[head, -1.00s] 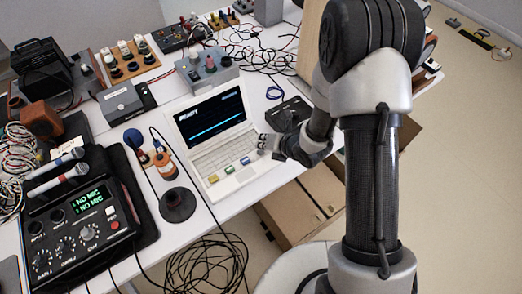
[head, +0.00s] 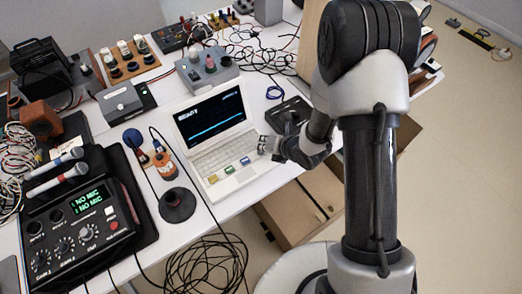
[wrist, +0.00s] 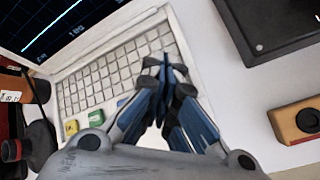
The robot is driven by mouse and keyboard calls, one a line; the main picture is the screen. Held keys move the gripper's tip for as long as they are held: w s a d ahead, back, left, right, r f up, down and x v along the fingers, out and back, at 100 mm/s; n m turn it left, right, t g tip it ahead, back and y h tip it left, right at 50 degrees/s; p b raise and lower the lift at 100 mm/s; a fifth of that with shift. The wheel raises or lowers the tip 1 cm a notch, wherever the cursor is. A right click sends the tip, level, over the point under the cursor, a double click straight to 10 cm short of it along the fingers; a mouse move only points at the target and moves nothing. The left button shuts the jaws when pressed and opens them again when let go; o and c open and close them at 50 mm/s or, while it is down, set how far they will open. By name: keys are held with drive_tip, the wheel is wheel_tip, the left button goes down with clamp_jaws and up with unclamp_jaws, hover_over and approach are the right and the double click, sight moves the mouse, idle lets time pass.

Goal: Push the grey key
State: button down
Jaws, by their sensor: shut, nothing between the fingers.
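The white laptop (head: 216,143) lies open on the table, its screen lit with a blue trace. Along its front edge are a yellow key (head: 213,179), a green key (head: 229,170) and a blue key (head: 245,161). The yellow key (wrist: 71,127) and green key (wrist: 96,117) also show in the wrist view; the blue one is partly covered there. I cannot make out a grey key; the fingers hide the front right of the keyboard. My gripper (head: 265,145) is shut and empty over that corner. Its fingertips (wrist: 166,68) meet in the wrist view; contact cannot be told.
A dark flat box (head: 289,114) lies right of the laptop. A black round stand (head: 177,205) and an orange bottle (head: 165,165) stand to its left. A mixer (head: 82,225) sits at the front left. Cables coil near the front edge.

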drive_tip(key=shift+f, duration=0.5)
idle(0.4)
drive_tip(key=shift+r+p, duration=0.35)
drive_tip(key=shift+r, duration=0.65)
wheel_tip(320, 180, up, 6)
drive_tip(key=p, duration=0.2)
idle(0.4)
